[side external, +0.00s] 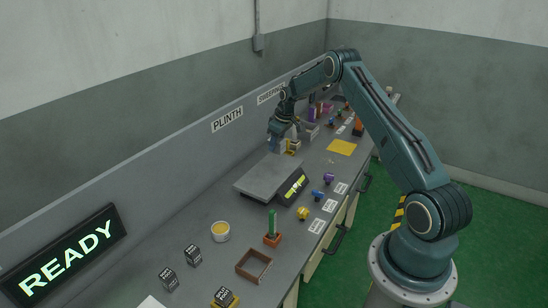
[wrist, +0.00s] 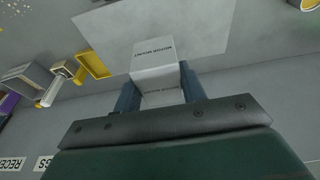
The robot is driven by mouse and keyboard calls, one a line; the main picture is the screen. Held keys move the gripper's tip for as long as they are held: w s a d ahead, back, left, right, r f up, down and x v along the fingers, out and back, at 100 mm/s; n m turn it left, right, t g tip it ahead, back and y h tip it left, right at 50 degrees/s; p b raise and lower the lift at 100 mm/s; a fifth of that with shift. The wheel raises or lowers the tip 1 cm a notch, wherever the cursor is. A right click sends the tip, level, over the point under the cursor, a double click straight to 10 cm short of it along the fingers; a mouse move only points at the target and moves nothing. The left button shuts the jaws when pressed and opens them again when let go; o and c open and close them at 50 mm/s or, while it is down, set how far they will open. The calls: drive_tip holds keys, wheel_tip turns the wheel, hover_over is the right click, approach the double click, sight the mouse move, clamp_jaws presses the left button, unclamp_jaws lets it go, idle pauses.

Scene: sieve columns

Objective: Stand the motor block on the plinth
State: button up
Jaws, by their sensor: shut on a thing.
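The motor block (wrist: 160,77) is a pale grey box with small dark print, upside down in the wrist view. My gripper (wrist: 160,90) is shut on it, one blue finger on each side. A pale plate (wrist: 205,25) shows beyond the block in the wrist view. The gap under the block cannot be told.
A yellow open holder (wrist: 94,65) stands near the gripper. A yellow mat (side external: 342,147) lies beyond. A cup (side external: 220,231), a green rod in an orange base (side external: 272,225), a brown open frame (side external: 253,265), dark cubes and small coloured parts occupy the near bench. A lit READY sign (side external: 64,255) stands left.

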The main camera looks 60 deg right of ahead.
sight(283, 142)
drive_tip(key=shift+s+f+x, duration=0.1)
drive_tip(key=shift+s+x, duration=0.3)
drive_tip(key=shift+x, duration=1.35)
drive_tip(key=shift+s+f+x, duration=0.1)
drive_tip(key=shift+s+x, duration=0.35)
drive_tip(key=shift+x, duration=1.3)
drive_tip(key=shift+s+f+x, duration=0.1)
drive_tip(key=shift+s+x, duration=0.3)
drive_tip(key=shift+x, duration=1.35)
drive_tip(key=shift+f, duration=0.1)
drive_tip(key=o, duration=1.3)
drive_tip(key=shift+f, duration=0.1)
drive_tip(key=v, duration=1.2)
